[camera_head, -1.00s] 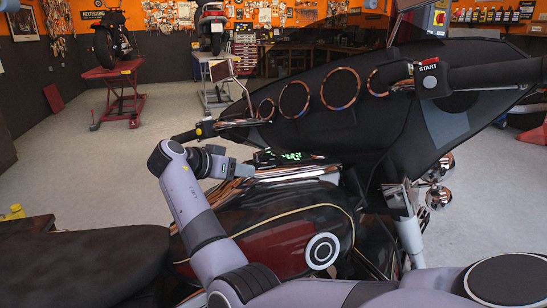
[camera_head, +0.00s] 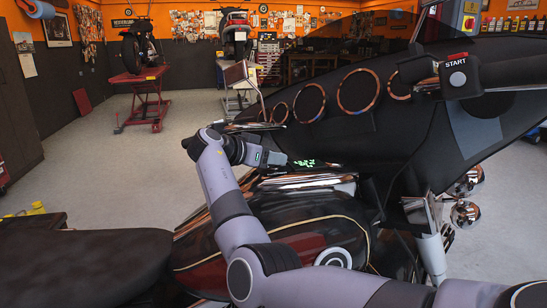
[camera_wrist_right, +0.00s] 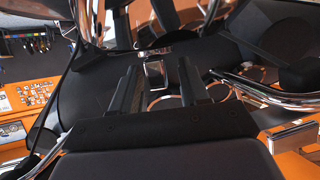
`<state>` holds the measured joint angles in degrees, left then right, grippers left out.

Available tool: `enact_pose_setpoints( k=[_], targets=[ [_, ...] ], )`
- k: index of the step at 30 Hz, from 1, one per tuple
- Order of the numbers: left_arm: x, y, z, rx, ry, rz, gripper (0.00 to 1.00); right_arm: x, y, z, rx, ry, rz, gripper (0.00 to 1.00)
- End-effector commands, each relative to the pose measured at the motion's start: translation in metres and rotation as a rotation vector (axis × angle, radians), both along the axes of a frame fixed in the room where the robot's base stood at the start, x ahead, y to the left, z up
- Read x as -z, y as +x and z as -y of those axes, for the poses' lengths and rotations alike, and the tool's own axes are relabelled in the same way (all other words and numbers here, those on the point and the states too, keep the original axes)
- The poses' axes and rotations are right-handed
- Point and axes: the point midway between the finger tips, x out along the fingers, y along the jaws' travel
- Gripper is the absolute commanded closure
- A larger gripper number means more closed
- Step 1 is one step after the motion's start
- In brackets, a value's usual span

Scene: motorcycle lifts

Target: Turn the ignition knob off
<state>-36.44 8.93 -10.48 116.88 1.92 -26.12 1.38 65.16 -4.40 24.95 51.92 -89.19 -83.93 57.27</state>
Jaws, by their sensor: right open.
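My right gripper (camera_head: 277,158) reaches over the motorcycle tank (camera_head: 290,240) from its bent arm, close to the dash with the green lit display (camera_head: 305,163). In the right wrist view the gripper (camera_wrist_right: 157,68) is open, with two dark fingers apart and nothing held. A small chrome piece (camera_wrist_right: 154,72) shows between the fingertips in that view and appears to be the ignition knob. I cannot tell its turned position or whether the fingers touch it. In the head view I cannot make out the knob. My left gripper is not in view.
The handlebar control with the START button (camera_head: 457,72) is at the upper right, and round gauges (camera_head: 309,103) line the dark fairing. Chrome bars (camera_wrist_right: 265,95) lie right of the fingers. A red lift (camera_head: 143,98) stands far behind on open floor.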

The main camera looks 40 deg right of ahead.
Motion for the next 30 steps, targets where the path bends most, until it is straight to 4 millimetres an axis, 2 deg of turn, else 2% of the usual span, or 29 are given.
enact_pose_setpoints(
  k=[4, 11, 12, 14, 15, 16, 30],
  targets=[
    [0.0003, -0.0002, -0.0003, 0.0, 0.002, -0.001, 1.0, 0.0036, -0.0005, 0.0089, 0.001, 0.0, 0.0, 0.55],
    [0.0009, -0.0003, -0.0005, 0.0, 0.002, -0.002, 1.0, 0.0043, -0.0004, 0.0097, 0.0, 0.0, 0.0, 0.55],
    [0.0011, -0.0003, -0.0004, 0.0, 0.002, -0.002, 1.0, 0.0043, -0.0004, 0.0097, 0.0, 0.0, 0.0, 0.62],
    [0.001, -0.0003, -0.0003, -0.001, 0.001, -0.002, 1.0, 0.0043, -0.0004, 0.0096, 0.0, 0.0, 0.0, 0.81],
    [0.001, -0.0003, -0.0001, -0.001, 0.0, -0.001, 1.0, 0.0043, -0.0004, 0.0095, 0.0, 0.0, 0.0, 0.94],
    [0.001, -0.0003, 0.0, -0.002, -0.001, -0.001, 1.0, 0.0043, -0.0004, 0.0095, 0.0, 0.0, 0.0, 1.0],
    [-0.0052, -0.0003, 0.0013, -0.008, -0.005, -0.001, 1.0, 0.0036, -0.0009, 0.009, -0.06, 0.004, 0.002, 1.0]
  ],
)
